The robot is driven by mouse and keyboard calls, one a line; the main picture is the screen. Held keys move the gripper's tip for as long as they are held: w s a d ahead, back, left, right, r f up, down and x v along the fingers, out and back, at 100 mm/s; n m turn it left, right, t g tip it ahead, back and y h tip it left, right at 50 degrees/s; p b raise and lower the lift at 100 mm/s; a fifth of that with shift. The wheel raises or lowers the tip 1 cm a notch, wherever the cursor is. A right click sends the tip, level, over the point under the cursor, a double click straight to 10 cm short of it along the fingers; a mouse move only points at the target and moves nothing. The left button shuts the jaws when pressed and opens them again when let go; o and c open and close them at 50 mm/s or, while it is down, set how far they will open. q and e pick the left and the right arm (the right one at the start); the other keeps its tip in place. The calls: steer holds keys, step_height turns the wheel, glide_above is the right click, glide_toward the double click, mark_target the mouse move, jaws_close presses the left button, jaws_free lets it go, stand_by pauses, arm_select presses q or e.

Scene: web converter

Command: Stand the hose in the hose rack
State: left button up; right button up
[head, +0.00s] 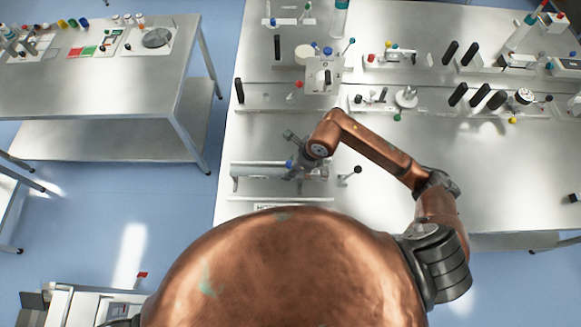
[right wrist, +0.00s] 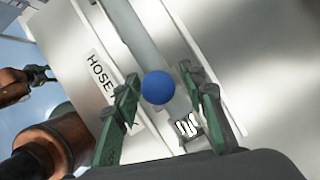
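A grey tube (head: 258,170), likely the hose, lies flat along a low rail on the near left part of the table. It also shows in the right wrist view (right wrist: 138,35), running away from a blue ball (right wrist: 158,87). A white plate lettered "HOSE" (right wrist: 101,75) runs beside it; the rest of the lettering is hidden. My right gripper (head: 291,160) is over the tube's right part. In the right wrist view its green fingers (right wrist: 160,80) stand apart on either side of the ball, with gaps showing. My left gripper (right wrist: 40,75) appears small at the left edge, its fingers unclear.
A black-knobbed lever (head: 350,176) stands just right of my right gripper. Behind are stations with black handles (head: 240,90), a square plate (head: 324,76) and a metal post (head: 406,97). A second table (head: 120,80) stands left across a floor gap.

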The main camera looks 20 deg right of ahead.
steer(key=b+v, duration=0.2)
steer(key=v, duration=1)
